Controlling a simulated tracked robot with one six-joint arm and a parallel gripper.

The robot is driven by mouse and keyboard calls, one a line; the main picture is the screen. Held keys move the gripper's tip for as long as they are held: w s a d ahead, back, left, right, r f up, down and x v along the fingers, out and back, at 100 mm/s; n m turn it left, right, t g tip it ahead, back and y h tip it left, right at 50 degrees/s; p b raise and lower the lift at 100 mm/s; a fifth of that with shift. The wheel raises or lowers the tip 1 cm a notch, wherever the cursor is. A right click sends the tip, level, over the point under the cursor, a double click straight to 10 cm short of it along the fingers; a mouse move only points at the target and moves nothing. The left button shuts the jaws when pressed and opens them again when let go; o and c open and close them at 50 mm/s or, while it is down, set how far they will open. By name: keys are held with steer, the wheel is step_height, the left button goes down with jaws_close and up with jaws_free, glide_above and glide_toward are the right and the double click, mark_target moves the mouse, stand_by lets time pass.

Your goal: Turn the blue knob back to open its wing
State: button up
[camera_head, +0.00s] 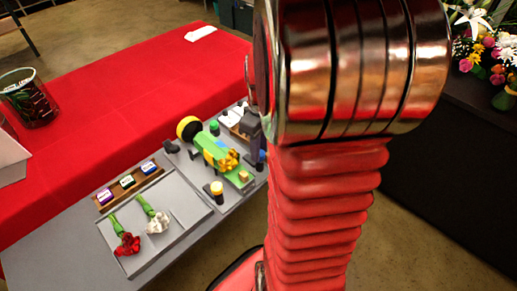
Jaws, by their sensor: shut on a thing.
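The bouquet station has a green fixture (215,152) with yellow flowers (228,160) on it, on a grey plate. A small blue part, which looks like the blue knob (262,156), shows at the fixture's right side, beside my arm. A dark grey piece just above it looks like my gripper (254,132). It is small and partly hidden behind my arm, and appears shut on the blue knob. The fingertips cannot be made out. The wing of the blue knob cannot be clearly told apart.
A grey tray (180,238) holds a red flower (127,243) and a white flower (157,222). Labelled blocks (127,181) sit in a wooden rack. The red cloth is mostly clear.

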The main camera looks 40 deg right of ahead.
steer(key=m, duration=0.4)
steer(key=shift+m, duration=0.3)
steer(key=m, duration=0.4)
steer(key=shift+s, duration=0.1)
steer(key=m, duration=0.9)
steer(key=shift+s+f+m, duration=0.1)
steer(key=shift+m, duration=0.2)
steer(key=o, duration=1)
steer(key=shift+o, duration=0.2)
